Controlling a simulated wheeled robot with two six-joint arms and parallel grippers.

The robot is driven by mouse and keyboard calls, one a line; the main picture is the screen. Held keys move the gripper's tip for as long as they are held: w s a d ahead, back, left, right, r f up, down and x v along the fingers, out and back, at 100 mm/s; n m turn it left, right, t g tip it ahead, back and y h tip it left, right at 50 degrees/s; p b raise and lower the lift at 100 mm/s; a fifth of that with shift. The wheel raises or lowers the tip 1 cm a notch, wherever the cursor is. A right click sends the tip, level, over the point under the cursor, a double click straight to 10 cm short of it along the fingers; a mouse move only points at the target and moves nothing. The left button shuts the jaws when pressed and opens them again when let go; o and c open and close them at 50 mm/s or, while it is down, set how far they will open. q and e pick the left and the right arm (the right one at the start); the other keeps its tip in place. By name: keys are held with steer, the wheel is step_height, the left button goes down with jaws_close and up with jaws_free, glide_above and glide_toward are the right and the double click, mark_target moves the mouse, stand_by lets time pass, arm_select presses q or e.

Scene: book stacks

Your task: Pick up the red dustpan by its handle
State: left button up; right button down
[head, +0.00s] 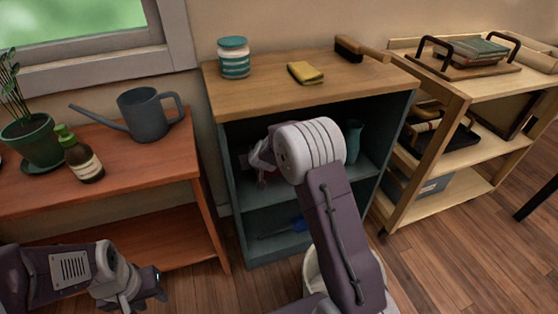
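I cannot make out a red dustpan in the head view. My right arm reaches up from the bottom into the upper compartment of the dark teal shelf unit (232,215). My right gripper (258,160) is at that compartment's left part, mostly behind my own wrist, and I cannot tell whether it holds anything. My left gripper (150,289) is low at the left, in front of the red-brown table, apart from any object. Its fingers are small and dark, so their opening is unclear. My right arm hides much of the shelf unit's inside.
A teal vase (353,141) stands right of my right wrist. A blue-handled object (297,224) lies on the lower shelf. A striped jar (234,58), yellow sponge (305,72) and brush (350,48) are on top. A watering can (148,112) and bottle (82,160) stand left.

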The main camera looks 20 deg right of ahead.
steer(key=shift+r, duration=0.1)
stand_by(0.6)
step_height(320, 180, up, 4)
steer(key=p, duration=0.4)
steer(key=shift+r+p, duration=0.2)
steer(key=shift+p, duration=0.1)
steer(key=shift+s+d+r+b, duration=0.2)
steer(key=shift+s+d+b, duration=0.2)
steer(key=shift+s+b, duration=0.2)
steer(key=shift+s+d+r+b, duration=0.15)
steer(key=shift+s+d+b, duration=0.25)
steer(key=shift+s+b, duration=0.15)
steer(key=s+d+r+b, duration=0.3)
steer(key=s+d+r, duration=0.1)
steer(key=s, duration=0.3)
steer(key=shift+s+d+r, duration=0.25)
steer(key=shift+d+r, duration=0.15)
steer(key=shift+r, duration=0.45)
